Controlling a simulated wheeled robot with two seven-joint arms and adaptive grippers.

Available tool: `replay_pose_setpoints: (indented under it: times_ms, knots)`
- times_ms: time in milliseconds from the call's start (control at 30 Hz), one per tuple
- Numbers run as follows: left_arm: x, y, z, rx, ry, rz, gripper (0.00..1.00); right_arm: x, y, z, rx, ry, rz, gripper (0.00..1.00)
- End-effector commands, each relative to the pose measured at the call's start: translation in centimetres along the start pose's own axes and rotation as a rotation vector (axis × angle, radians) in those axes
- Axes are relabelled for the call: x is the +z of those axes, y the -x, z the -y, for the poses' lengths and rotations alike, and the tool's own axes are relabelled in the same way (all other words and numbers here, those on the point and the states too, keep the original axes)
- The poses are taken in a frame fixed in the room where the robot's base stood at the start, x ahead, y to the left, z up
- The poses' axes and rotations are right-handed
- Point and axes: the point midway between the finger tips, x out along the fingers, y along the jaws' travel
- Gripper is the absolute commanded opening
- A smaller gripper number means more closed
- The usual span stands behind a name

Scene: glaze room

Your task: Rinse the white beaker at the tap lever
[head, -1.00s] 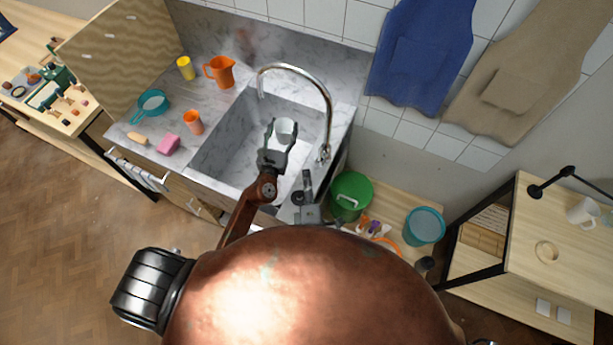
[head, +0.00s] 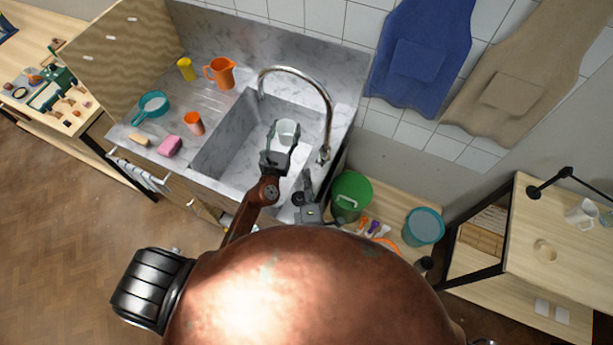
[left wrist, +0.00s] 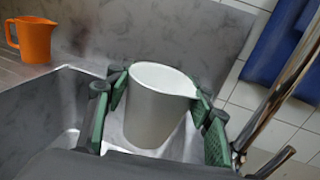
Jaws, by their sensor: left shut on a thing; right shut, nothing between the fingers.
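The white beaker (head: 287,132) is held over the sink basin (head: 228,152). My left gripper (head: 281,141) is shut on it. In the left wrist view the beaker (left wrist: 156,105) sits between the green finger pads, mouth up and slightly tilted. The chrome tap (head: 331,108) arches over the basin from the right; its spout end is left of and beyond the beaker. The tap lever (left wrist: 276,162) shows low right in the left wrist view, apart from the beaker. My right gripper (head: 309,187) is shut and empty at the basin's near right edge, below the tap base. No water stream is discernible.
An orange jug (head: 221,72), yellow cup (head: 186,69), orange cup (head: 194,123), teal strainer (head: 153,105) and pink sponge (head: 169,146) stand on the left counter. A green bucket (head: 351,192) and teal bucket (head: 423,227) are right of the sink.

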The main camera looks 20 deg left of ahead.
Motion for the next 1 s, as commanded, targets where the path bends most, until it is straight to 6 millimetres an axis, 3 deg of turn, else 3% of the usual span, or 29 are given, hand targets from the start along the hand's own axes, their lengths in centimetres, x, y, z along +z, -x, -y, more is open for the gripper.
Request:
replay_pose_setpoints:
  times_ms: [500,1000]
  knots:
    - [3.2,1.5,3.3,0.0,0.001,0.001,0.25,0.5,0.3,-3.8,0.002,0.001,0.0,0.0]
    - [3.3,1.7,3.6,0.0,0.0,0.001,0.25,0.5,0.3,-3.9,0.002,0.001,0.0,0.0]
